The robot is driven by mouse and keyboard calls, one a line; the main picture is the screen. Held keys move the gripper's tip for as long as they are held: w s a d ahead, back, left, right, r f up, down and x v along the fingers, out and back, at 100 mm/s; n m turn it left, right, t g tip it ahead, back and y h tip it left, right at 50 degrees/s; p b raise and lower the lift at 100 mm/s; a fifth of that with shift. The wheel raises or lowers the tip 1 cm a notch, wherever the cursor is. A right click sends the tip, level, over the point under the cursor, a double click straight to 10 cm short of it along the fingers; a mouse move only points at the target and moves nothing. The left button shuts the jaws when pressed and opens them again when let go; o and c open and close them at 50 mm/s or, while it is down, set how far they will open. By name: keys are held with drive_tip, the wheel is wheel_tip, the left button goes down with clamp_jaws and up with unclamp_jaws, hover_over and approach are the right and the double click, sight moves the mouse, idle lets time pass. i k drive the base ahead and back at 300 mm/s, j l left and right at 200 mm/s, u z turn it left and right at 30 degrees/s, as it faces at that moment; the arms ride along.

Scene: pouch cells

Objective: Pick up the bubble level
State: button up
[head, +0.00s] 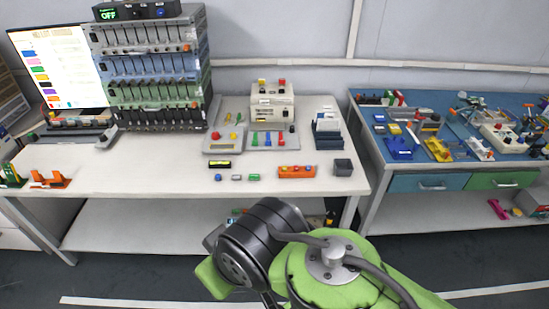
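I cannot tell for certain which thing is the bubble level. A small black bar with a yellow strip (219,164) lies flat on the white table (130,180), near its front middle, and may be it. Just in front of it lie a small blue piece (218,178), a small grey-green piece (237,178) and a green piece (254,177), all too small to make out. My green and black arm rises at the bottom centre, in front of the table. My gripper does not show.
An orange block with coloured knobs (297,172) and a dark grey box (343,167) stand to the right. Grey trays (222,141) and a beige device (271,108) stand behind. A cell rack (150,75) and monitor fill the left. A blue workbench (400,182) is at right.

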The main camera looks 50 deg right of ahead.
sight(212, 164)
drive_tip(key=z, duration=0.9)
drive_tip(key=i+l+u, duration=0.2)
drive_tip(key=u, duration=0.2)
drive_tip(key=i+l+u, duration=0.25)
drive_tip(key=u, duration=0.2)
drive_tip(key=i+l+u, duration=0.15)
drive_tip(key=l+u, duration=0.25)
drive_tip(key=i+l+u, duration=0.1)
drive_tip(key=l+u, duration=0.3)
